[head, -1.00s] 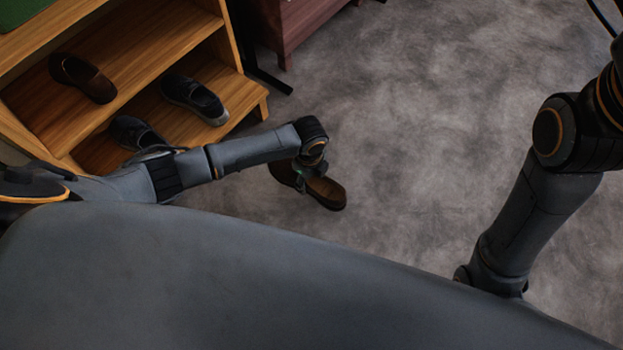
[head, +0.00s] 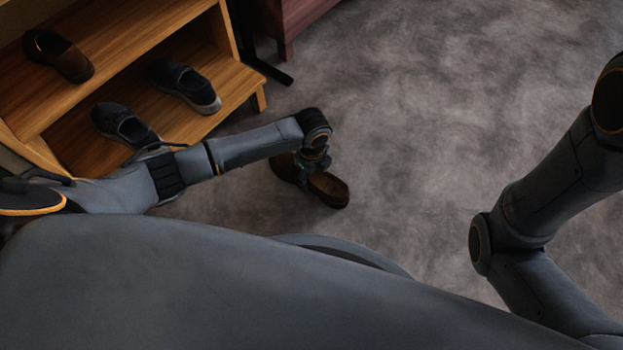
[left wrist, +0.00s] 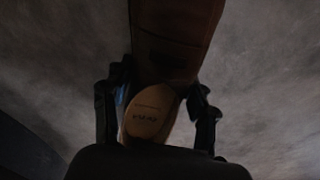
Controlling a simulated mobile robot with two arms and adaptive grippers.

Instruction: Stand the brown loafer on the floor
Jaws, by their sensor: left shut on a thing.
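The brown loafer (head: 330,190) is low over the grey floor in the middle of the head view, beside the shoe rack. I cannot tell whether its sole touches the floor. My left gripper (head: 312,168) is shut on it from above and hides its middle. In the left wrist view the loafer (left wrist: 175,40) runs away from me between the two fingers (left wrist: 160,105), its tan insole with small lettering nearest. My right arm shows at the right of the head view, but its gripper is out of frame.
A wooden shoe rack (head: 215,75) stands at the left. Another brown shoe (head: 60,55) is on its upper shelf and two dark shoes (head: 185,87) (head: 125,125) are on the lower one. A dark red cabinet (head: 305,18) is behind. The floor (head: 430,130) to the right is clear.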

